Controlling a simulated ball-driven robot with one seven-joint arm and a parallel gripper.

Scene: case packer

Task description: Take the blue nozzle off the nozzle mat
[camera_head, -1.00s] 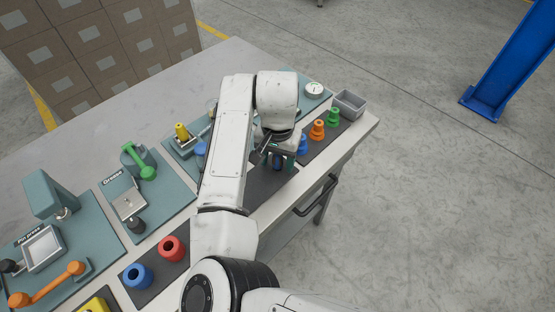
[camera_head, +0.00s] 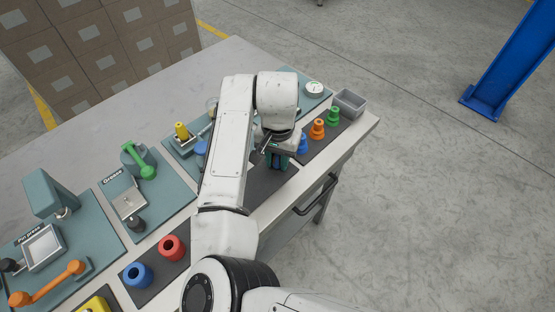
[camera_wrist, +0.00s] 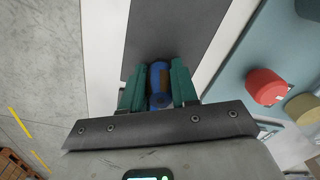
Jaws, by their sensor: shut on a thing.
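The blue nozzle (camera_head: 302,144) stands on the dark nozzle mat (camera_head: 312,151), at the near end of a row with an orange nozzle (camera_head: 317,129) and a green nozzle (camera_head: 333,116). My gripper (camera_head: 278,161) is just left of it in the head view, apart from it, over the dark middle mat (camera_head: 263,184). In the wrist view my gripper (camera_wrist: 159,92) has its green fingers shut on a blue cylinder (camera_wrist: 157,72) with a brown-orange patch. My arm hides part of the bench, and the cylinder's lower end cannot be made out.
A grey bin (camera_head: 349,103) stands at the bench's far right corner. Behind my arm are teal station plates with a yellow part (camera_head: 182,131) and a green lever (camera_head: 140,159). A red cup (camera_head: 172,248) and blue cup (camera_head: 138,275) stand at the front left. A black handle (camera_head: 316,196) juts from the bench's side.

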